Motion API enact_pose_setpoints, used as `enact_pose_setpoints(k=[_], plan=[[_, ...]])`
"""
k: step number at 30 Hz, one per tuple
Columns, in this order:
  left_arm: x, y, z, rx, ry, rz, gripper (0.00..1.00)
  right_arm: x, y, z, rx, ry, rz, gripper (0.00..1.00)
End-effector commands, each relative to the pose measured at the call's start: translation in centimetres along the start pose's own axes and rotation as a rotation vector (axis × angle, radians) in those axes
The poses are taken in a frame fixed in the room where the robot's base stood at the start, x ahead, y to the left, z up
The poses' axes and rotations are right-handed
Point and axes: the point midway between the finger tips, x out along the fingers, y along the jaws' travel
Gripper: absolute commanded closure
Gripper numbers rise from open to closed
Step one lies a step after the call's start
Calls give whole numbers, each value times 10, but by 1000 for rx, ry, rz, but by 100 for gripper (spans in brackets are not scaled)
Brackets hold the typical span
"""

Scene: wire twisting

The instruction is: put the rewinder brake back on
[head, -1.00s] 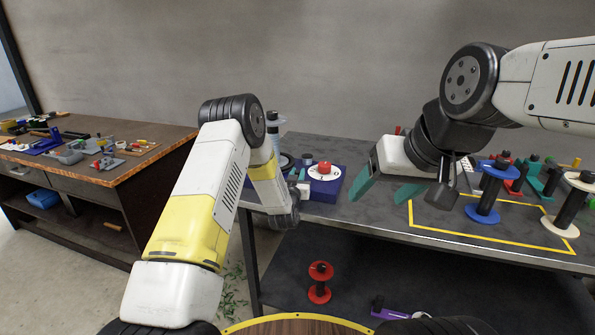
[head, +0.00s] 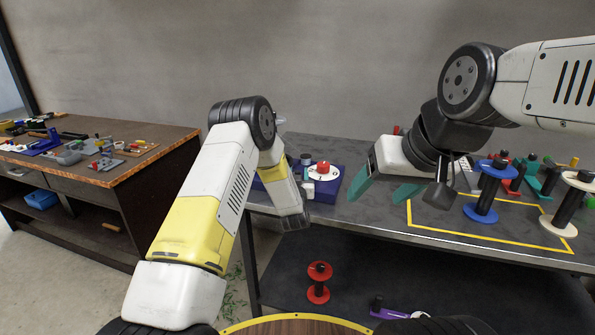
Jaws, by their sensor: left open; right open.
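A dark blue box (head: 329,191) with a white dial and red knob (head: 323,168) stands on the grey bench, left part. I cannot make out the rewinder's brake by itself. My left gripper (head: 294,221) is at the end of the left arm, low in front of the box's left side; it is open, but its fingers are not clearly seen. My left forearm hides part of the box and what stands behind it. My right gripper (head: 382,187), with teal fingers, is open and empty just right of the box, above the bench.
A blue-flanged spool (head: 481,212) and a cream-flanged spool (head: 556,224) stand by the yellow outline (head: 480,238) at right. A red spool (head: 318,293) and a purple part (head: 388,314) are on the lower shelf. A brown workbench (head: 130,175) with tools stands left.

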Motion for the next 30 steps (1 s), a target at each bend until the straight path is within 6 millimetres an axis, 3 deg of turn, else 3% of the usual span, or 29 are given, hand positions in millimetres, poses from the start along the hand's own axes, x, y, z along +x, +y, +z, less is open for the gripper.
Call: enact_pose_setpoints(k=[5,16,30], plan=[[-12,1,0,0,-2,1,59,0,0,0,0,0,0,31],[-70,0,0,1,-2,0,59,0,0,0,0,0,0,31],[-77,0,-3,-2,-3,1,59,0,0,0,0,0,0,31]])
